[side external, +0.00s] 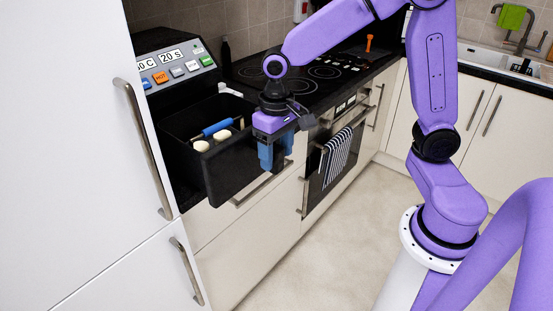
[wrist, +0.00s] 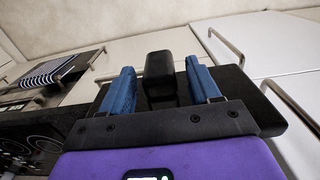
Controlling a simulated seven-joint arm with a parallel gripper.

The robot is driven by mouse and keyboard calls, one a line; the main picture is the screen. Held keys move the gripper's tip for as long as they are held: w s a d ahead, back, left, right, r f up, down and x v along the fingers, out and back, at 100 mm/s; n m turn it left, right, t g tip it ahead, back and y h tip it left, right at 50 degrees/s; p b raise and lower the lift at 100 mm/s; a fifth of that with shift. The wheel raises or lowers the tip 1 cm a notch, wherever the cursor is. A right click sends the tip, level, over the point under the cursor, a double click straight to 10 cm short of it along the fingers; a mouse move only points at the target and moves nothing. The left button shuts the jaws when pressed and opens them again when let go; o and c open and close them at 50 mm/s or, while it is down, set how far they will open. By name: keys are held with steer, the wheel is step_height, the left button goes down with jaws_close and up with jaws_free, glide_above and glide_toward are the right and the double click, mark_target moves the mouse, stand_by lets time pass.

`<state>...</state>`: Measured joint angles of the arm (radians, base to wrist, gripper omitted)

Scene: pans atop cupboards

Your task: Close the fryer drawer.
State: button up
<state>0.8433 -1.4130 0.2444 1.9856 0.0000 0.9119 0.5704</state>
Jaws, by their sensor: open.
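The black fryer drawer (side external: 236,172) is pulled out of the fryer in the side view. A blue cylinder-like item (side external: 216,128) and pale round pieces (side external: 222,135) lie in it. My gripper (side external: 273,154) is at the drawer's front, its blue fingers pointing down. In the wrist view, my open gripper (wrist: 160,66) has a finger on each side of a black block (wrist: 160,78), which looks like the drawer handle. Gaps show on both sides of the block. The handle is hidden behind my gripper in the side view.
The fryer's control panel (side external: 178,68) sits above the drawer. A black hob (side external: 320,75) lies behind my gripper. An oven with a striped towel (side external: 336,155) is to the right. A tall white cupboard (side external: 70,150) stands at left. The floor in front is clear.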

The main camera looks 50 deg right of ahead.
steer(key=shift+f, duration=1.25)
jaws_close()
steer(key=w, duration=2.5)
steer(key=shift+w+r, duration=0.1)
steer(key=shift+w, duration=0.15)
jaws_free()
steer(key=shift+s, duration=0.1)
step_height(320, 180, up, 17)
steer(key=shift+r, duration=0.15)
